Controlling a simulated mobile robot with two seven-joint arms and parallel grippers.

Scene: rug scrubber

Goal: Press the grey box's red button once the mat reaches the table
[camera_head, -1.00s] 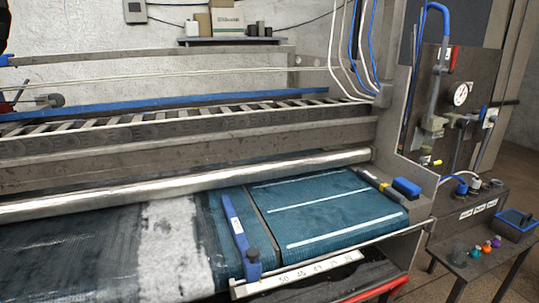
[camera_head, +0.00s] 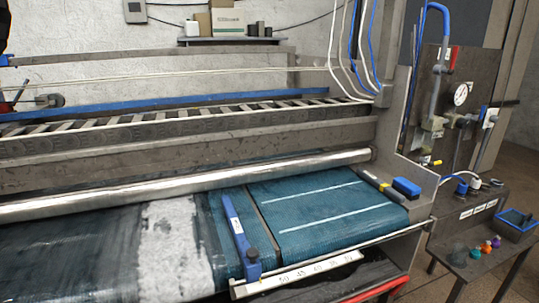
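A grey box (camera_head: 470,212) with white labels on its front and knobs or buttons on top stands at the right. I cannot make out a red button on it. A teal striped belt (camera_head: 315,210) covers the right part of the machine bed. To its left lies dark, wet-looking material with a pale grey, fluffy band (camera_head: 175,240); I cannot tell which part is the mat or where its edge lies. A steel roller (camera_head: 190,183) runs along the back of the bed.
A blue bar (camera_head: 240,240) lies across the bed beside a numbered scale (camera_head: 300,274). A blue brush-like block (camera_head: 406,187) sits at the bed's right end. A small dark table (camera_head: 465,260) at right holds coloured knobs and a blue tray (camera_head: 516,222).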

